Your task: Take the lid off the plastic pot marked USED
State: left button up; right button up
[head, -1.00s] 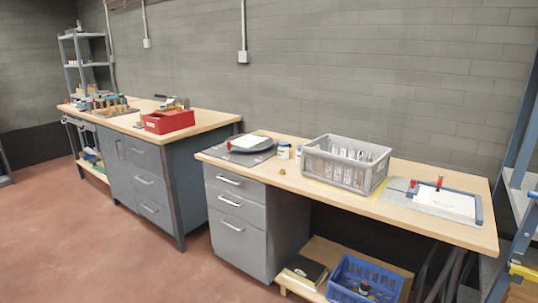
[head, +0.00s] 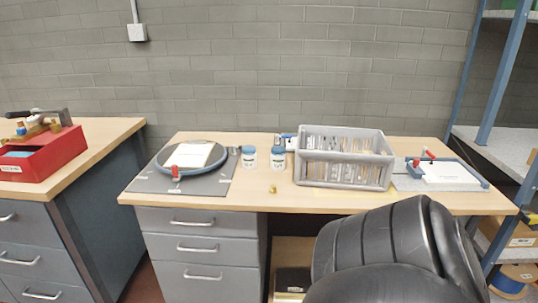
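Two small plastic pots stand side by side on the wooden bench (head: 330,201): a left pot (head: 249,158) and a right pot (head: 278,159). Both are upright, pale with bluish tops that look like lids in place. Each has a label, but the writing is too small to read, so I cannot tell which is marked USED. Neither of my grippers is in view.
A grey crate (head: 345,172) with clear items stands right of the pots. A round plate with paper (head: 192,156) is at left. A small brass piece (head: 273,189) lies before the pots.

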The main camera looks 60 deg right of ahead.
aim_at(277, 163)
jog(key=z, duration=0.9)
jog(key=i, duration=1.1)
jog(key=z, duration=1.25)
